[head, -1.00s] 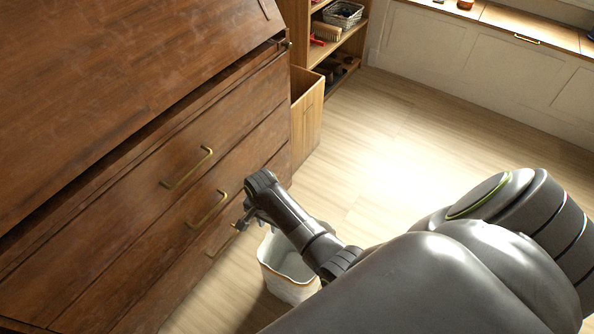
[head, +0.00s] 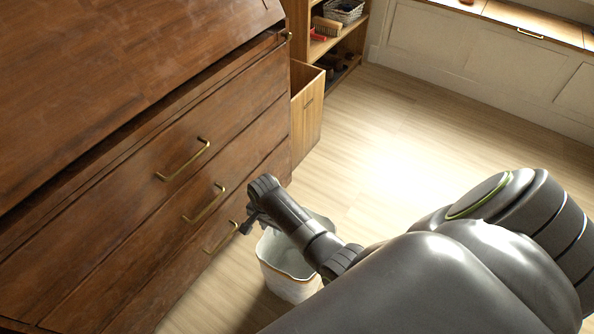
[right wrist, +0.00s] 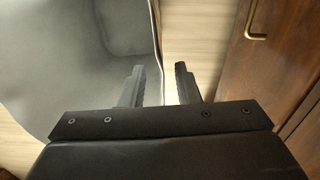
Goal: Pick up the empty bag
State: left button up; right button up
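The bag (head: 288,278) is a white, open-topped container with a tan rim, upright on the floor beside the wooden dresser. My right forearm partly covers it in the head view. My right gripper (head: 247,224) is just above the bag's dresser side. In the right wrist view the gripper (right wrist: 159,82) is open, with a gap between its fingers and nothing held. Whether a finger touches the rim, I cannot tell. My left gripper is not in view.
The brown dresser (head: 130,190) with brass handles stands close on the left. A wooden bin (head: 307,118) and a shelf (head: 340,50) with a basket (head: 343,11) stand behind. The pale floor (head: 400,130) to the right is clear.

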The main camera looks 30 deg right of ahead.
grip_shut()
dwell(0.5)
jog(key=shift+r, duration=0.1)
